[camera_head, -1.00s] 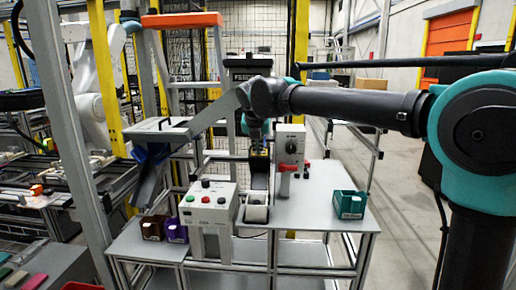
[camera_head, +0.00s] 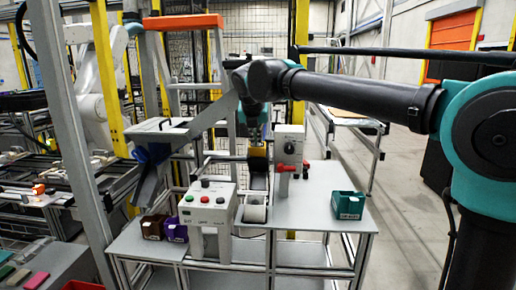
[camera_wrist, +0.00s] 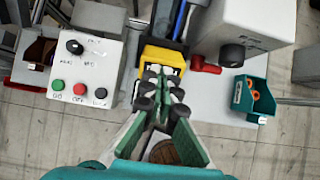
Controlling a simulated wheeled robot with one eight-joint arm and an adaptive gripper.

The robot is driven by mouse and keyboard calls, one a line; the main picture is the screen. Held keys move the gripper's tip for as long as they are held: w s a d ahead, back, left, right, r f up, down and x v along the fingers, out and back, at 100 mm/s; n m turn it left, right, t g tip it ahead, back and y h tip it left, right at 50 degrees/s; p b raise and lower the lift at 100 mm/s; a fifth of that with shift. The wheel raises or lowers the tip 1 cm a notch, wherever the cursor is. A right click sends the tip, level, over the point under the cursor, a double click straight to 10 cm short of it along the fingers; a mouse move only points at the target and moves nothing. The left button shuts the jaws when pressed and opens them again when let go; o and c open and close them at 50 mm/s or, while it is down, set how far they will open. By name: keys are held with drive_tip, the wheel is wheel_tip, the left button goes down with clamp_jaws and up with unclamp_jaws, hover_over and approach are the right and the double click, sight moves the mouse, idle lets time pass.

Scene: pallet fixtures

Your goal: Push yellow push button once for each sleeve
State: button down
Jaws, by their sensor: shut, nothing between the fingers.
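A yellow block (camera_wrist: 163,58), which appears to be the yellow push button's housing, lies just beyond my fingertips in the wrist view. It is also a small yellow patch in the head view (camera_head: 257,153). My gripper (camera_wrist: 163,80) is shut and empty, its fingertips close to the block's near side. I cannot tell whether they touch it, and the fingers partly cover its top. Orange rings, possibly the sleeves (camera_wrist: 256,97), lie in the teal bin (camera_wrist: 237,96) at the right. The teal bin (camera_head: 336,206) also shows at the table's right edge in the head view.
A white control box (camera_wrist: 88,68) with green, red and black buttons stands left. A taller white box (camera_head: 290,143) with a red lever (camera_head: 283,168) stands right of the yellow block. Brown (camera_head: 153,227) and purple (camera_head: 173,231) bins sit at the left. The right tabletop (camera_head: 300,215) is mostly clear.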

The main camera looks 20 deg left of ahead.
drive_tip(key=v, duration=0.9)
drive_tip(key=shift+a+f, duration=0.1)
idle(0.8)
drive_tip(key=v, duration=0.5)
drive_tip(key=shift+s, duration=0.15)
drive_tip(key=x, duration=1.4)
drive_tip(key=shift+d, duration=0.2)
